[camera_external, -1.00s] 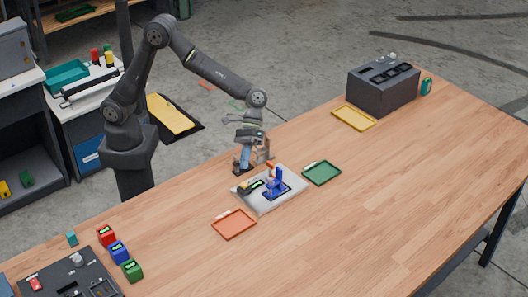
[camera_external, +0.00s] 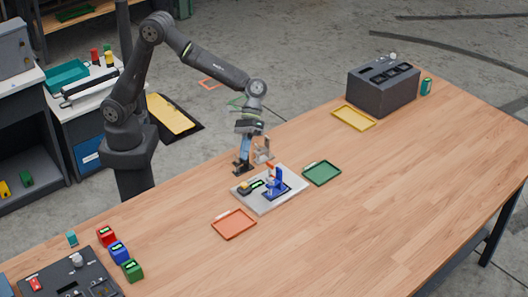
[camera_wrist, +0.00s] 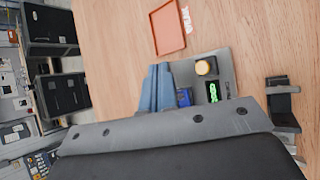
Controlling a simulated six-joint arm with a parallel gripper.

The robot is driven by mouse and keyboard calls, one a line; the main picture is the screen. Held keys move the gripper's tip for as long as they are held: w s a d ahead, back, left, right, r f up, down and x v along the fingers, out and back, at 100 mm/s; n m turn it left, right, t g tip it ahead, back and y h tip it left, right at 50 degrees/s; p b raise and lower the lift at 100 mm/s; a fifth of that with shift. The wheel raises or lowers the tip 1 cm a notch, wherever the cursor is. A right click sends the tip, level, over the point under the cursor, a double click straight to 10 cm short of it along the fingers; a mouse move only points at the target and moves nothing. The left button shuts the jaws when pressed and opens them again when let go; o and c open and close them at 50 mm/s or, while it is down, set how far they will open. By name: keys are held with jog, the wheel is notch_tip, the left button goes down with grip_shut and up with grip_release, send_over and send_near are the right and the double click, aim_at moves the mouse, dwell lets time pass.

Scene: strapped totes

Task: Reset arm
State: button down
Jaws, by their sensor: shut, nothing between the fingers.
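My gripper (camera_external: 247,160) hangs pointing down at the back edge of the light grey plate (camera_external: 267,206), in the middle of the table. Its blue-grey fingers also show in the wrist view (camera_wrist: 157,80), closed together with nothing seen between them. The plate carries a blue fixture (camera_external: 277,184) and a small dark device with a green display, which shows in the wrist view (camera_wrist: 213,91) beside a yellow-orange round part (camera_wrist: 206,67). A dark and grey bracket-like thing (camera_wrist: 284,103) stands at the right of the wrist view; its form is partly hidden.
An orange tray (camera_external: 233,224) and a green tray (camera_external: 322,173) flank the plate. A yellow tray (camera_external: 353,118) and a dark grey box (camera_external: 383,90) stand farther right. Red, blue (camera_external: 119,252) and green blocks stand at the left front by a dark panel (camera_external: 70,280). The table's right side is clear.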

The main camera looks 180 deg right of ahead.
notch_tip(320, 180, down, 5)
jog(key=shift+f, duration=0.1)
notch_tip(320, 180, up, 12)
jog(key=w+r+m+g+y, duration=0.1)
jog(key=m+g, duration=0.8)
jog(key=m, duration=0.7)
jog(key=f, duration=1.1)
jog(key=shift+w+d, duration=0.1)
jog(key=shift+d, duration=0.15)
notch_tip(320, 180, up, 11)
jog(key=a+f+n+y, duration=0.3)
jog(key=a+f+n, duration=0.1)
jog(key=f, duration=0.5)
jog(key=shift+w+a+t, duration=0.25)
jog(key=shift+a+t, duration=0.05)
jog(key=shift+a, duration=0.2)
